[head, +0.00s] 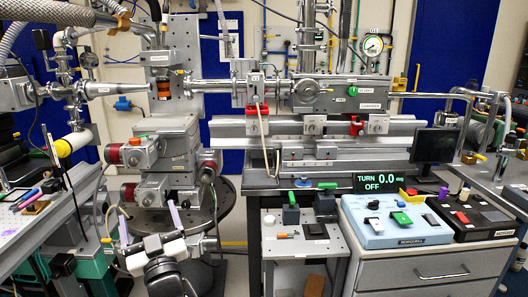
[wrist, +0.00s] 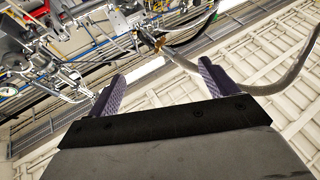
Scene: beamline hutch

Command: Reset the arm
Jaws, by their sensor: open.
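My gripper (head: 149,222) is low at the left of the head view, in front of the round dark stage base. Its two purple fingers stand upright and apart, with nothing between them. In the wrist view, my gripper (wrist: 161,83) shows both ridged purple fingers spread, with empty space between. Past them are the pale panelled ceiling and some beamline pipes, so the wrist camera looks upward. My forearm is below the gripper in the head view.
A motor stage (head: 165,150) stands close behind my gripper. A bench with a purple item (head: 27,195) is at left. A grey hose (wrist: 262,88) crosses the wrist view.

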